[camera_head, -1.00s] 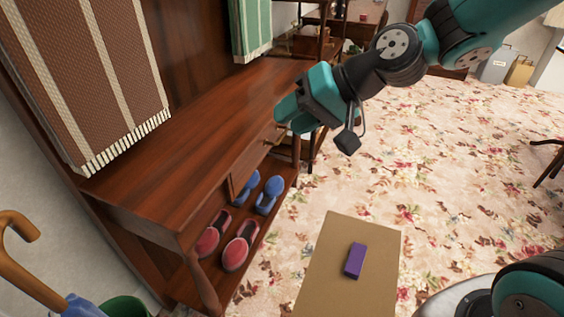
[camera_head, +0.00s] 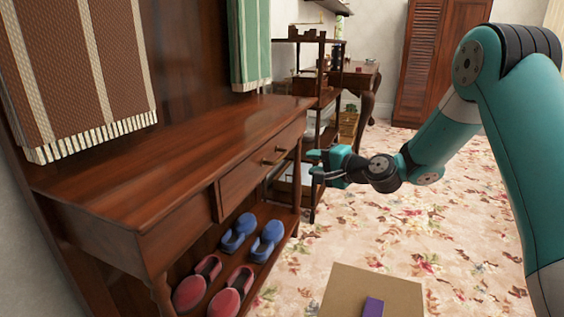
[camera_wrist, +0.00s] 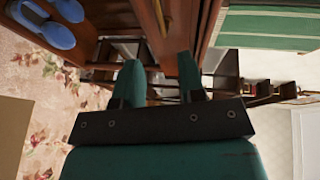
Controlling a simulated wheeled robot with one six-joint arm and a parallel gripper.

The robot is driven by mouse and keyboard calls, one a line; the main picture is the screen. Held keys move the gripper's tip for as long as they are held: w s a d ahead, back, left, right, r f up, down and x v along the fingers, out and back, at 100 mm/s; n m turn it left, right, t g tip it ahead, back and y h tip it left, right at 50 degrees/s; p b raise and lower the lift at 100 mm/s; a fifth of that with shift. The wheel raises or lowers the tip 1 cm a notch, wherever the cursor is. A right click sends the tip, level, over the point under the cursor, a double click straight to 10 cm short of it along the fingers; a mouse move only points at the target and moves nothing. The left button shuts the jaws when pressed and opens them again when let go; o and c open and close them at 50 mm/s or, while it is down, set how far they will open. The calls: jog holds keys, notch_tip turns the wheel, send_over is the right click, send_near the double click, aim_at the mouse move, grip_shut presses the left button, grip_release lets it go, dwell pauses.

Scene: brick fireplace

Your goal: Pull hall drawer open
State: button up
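The hall drawer (camera_head: 245,181) is in the front of a dark wooden hall bench and looks flush with it. Its brass handle (camera_head: 274,157) is near the middle of the drawer front. My gripper (camera_head: 314,164) is open and empty, to the right of the handle and apart from it. In the wrist view my two fingers (camera_wrist: 161,78) stand apart, with the handle (camera_wrist: 160,16) beyond them near the top edge, roughly in line with the gap.
Blue slippers (camera_head: 252,237) and red slippers (camera_head: 212,288) lie on the shelf below the drawer. A cardboard box (camera_head: 345,287) with a purple block (camera_head: 373,307) is at the bottom. A shelf unit (camera_head: 322,130) stands behind my gripper. Flowered carpet (camera_head: 400,230) is open to the right.

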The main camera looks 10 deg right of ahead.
aim_at(282, 156)
jog(key=b+x, duration=0.2)
jog(key=x, duration=1)
jog(key=shift+w+a+f, duration=0.1)
jog(key=shift+a, duration=0.1)
jog(key=shift+c, duration=0.3)
grip_shut()
